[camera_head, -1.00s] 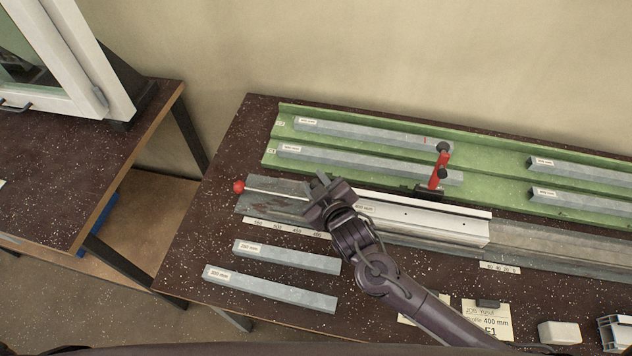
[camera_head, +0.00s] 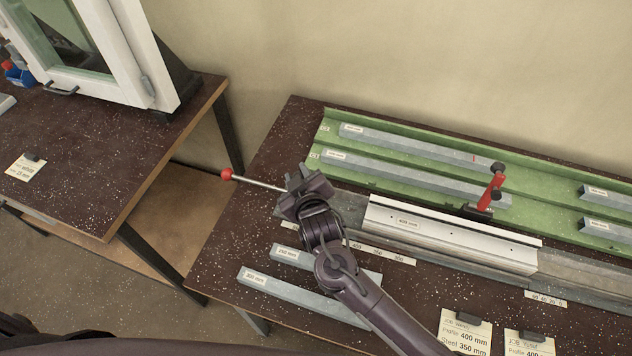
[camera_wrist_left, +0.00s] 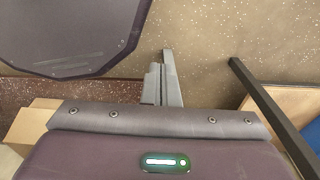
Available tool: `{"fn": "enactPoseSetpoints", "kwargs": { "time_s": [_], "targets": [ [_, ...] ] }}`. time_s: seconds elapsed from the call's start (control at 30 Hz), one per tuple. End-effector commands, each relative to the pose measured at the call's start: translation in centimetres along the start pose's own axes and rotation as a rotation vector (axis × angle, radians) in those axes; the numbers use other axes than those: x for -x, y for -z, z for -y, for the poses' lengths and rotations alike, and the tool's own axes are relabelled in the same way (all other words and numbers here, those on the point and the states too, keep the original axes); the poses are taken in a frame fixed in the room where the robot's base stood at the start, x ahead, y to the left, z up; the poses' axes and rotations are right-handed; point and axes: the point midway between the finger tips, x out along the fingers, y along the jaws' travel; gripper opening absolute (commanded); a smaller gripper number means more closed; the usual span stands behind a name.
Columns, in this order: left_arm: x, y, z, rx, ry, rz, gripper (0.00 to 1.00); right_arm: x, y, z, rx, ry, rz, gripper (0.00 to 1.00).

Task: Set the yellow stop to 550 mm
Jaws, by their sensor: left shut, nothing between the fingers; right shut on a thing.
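No yellow stop can be picked out; it may be hidden behind my right gripper. My right gripper (camera_head: 297,186) is shut at the left end of the grey rail (camera_head: 590,283), on a thin metal rod (camera_head: 260,184) with a red ball (camera_head: 226,174) that sticks out to the left. What lies under the fingers is hidden. A white profile (camera_head: 450,234) lies on the rail, apart from and to the right of the gripper. A scale strip (camera_head: 393,254) runs along the front; its numbers are hard to read. My left gripper (camera_wrist_left: 163,84) is shut and empty in the left wrist view.
A red clamp (camera_head: 492,190) stands behind the profile. The green rack (camera_head: 545,166) with several grey bars is at the back. Two loose bars (camera_head: 300,298) lie in front of the rail. Job cards (camera_head: 465,334) lie at the front. A second table (camera_head: 90,185) with a window frame stands left.

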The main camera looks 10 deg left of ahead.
Motion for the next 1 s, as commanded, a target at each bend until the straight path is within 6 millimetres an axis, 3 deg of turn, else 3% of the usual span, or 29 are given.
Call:
{"fn": "enactPoseSetpoints", "kwargs": {
  "time_s": [0.2,0.33,0.37,0.5,0.83,1.0],
  "targets": [
    [0.0,0.4,-3.3,0.005,-0.041,-0.004,0.00,-0.2,0.2,0.3,-0.002,0.001,0.002,0.00],
    [0.0,0.4,-3.5,0.002,-0.043,-0.005,0.00,-0.2,0.1,0.3,-0.002,0.001,0.002,0.00],
    [0.0,0.3,-3.3,0.001,-0.041,-0.004,0.00,-0.2,0.1,0.3,-0.002,0.001,0.003,0.31],
    [0.0,0.1,-2.5,0.000,-0.030,-0.002,0.00,-0.2,0.1,0.2,-0.002,0.001,0.002,0.49],
    [-0.1,0.0,-2.0,0.003,-0.024,0.000,0.00,0.1,0.0,0.3,-0.002,0.001,0.003,0.49],
    [-0.5,0.0,-2.0,0.003,-0.025,0.000,0.00,2.1,0.0,0.3,-0.002,0.002,0.001,0.49]
  ]
}}
